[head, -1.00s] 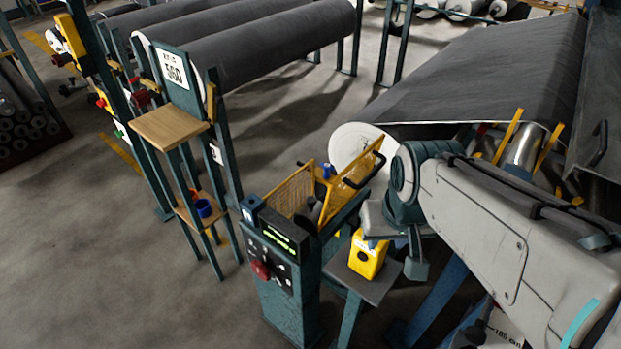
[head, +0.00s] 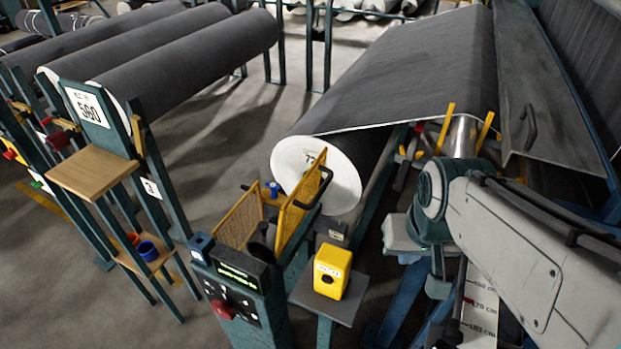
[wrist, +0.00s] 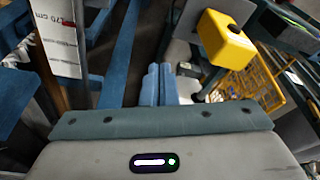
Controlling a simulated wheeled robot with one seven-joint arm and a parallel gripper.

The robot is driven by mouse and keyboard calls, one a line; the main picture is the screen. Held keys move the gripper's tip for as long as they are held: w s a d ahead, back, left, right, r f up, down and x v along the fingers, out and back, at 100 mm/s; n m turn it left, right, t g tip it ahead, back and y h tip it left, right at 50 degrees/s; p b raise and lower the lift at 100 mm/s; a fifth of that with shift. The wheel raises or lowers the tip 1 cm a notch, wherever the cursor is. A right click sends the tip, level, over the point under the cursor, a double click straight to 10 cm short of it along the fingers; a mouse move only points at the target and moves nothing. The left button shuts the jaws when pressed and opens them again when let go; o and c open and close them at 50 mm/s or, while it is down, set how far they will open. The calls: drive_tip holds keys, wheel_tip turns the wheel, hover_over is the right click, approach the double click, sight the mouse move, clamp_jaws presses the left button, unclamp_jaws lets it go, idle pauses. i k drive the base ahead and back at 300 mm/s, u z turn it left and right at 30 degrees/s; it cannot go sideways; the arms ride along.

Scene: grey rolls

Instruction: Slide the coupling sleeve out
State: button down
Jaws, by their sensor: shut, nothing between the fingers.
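The large grey roll (head: 420,75) lies with its white end (head: 318,172) toward me in the head view. A dark cylindrical part (head: 262,240) sits inside the open yellow mesh guard (head: 298,215); it may be the coupling sleeve, but I cannot tell for sure. My gripper (head: 438,288) hangs to the right of the guard and the yellow box (head: 332,271), apart from both. In the wrist view my gripper (wrist: 159,84) has its two blue-grey fingers together, with nothing between them. The guard also shows in the wrist view (wrist: 250,90), at right.
A control post (head: 240,285) with a red button stands in front of the guard. The yellow box rests on a small grey shelf (head: 318,300). A rack with a wooden shelf (head: 93,175) stands at left. A white measuring scale (head: 480,300) is near my arm. Open floor lies front left.

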sight(265, 235)
drive_tip(key=z, duration=0.15)
drive_tip(key=k, duration=0.35)
drive_tip(key=u, duration=0.85)
drive_tip(key=i, duration=0.5)
drive_tip(key=u, duration=0.05)
